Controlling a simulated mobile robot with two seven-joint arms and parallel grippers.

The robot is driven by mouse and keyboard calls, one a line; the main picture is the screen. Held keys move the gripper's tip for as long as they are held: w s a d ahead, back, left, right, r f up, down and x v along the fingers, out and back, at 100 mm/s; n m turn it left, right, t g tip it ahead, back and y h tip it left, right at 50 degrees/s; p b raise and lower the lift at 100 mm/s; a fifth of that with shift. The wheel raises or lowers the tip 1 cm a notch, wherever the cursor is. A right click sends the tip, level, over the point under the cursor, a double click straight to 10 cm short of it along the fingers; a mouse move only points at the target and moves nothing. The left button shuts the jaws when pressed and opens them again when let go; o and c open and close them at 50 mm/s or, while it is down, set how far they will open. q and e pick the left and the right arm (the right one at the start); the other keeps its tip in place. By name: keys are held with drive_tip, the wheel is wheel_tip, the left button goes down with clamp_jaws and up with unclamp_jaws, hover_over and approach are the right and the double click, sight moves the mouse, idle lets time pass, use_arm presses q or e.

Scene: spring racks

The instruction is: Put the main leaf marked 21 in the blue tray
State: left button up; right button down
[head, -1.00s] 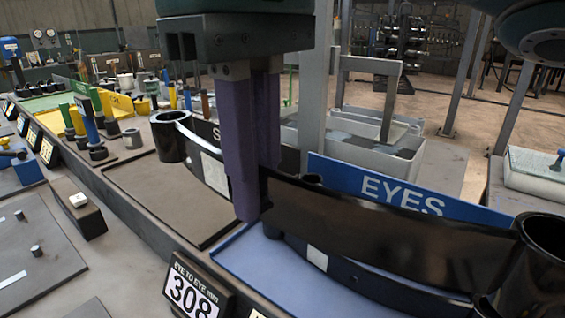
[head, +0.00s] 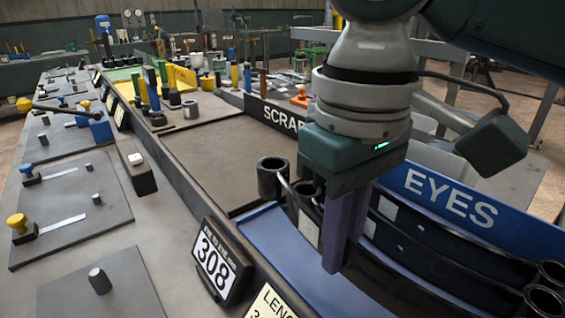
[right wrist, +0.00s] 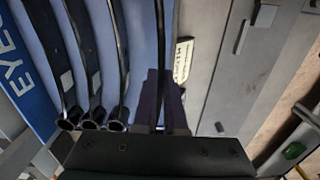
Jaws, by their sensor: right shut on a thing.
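The blue tray (head: 280,250), with an EYES sign (head: 450,198) along its back, holds several black curved leaves (head: 430,255) standing on edge, with rolled eyes at their ends. My right gripper (head: 338,250) reaches down at the tray's front side. In the right wrist view the gripper (right wrist: 163,98) is shut on a black leaf (right wrist: 161,40), seen edge-on as a thin strip over the blue floor. Three other leaves (right wrist: 98,60) stand to its left, apart from it. I cannot read a 21 on any leaf. My left gripper is not in view.
A brown SCRAP tray (head: 220,155) lies empty beyond the blue tray. A 308 sign (head: 215,260) stands at the front edge, with a LENGTH card (head: 270,303) beside it. Grey plates (head: 75,205) with small fixtures lie to the left.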

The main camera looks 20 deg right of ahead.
sight(331, 303)
drive_tip(key=shift+f+b, duration=0.35)
drive_tip(key=shift+f, duration=2.65)
drive_tip(key=shift+f, duration=0.1)
drive_tip(key=c, duration=1)
unclamp_jaws()
drive_tip(key=shift+f, duration=0.1)
wheel_tip(331, 303, up, 12)
drive_tip(key=shift+r+p, duration=0.2)
drive_tip(key=shift+p, duration=0.45)
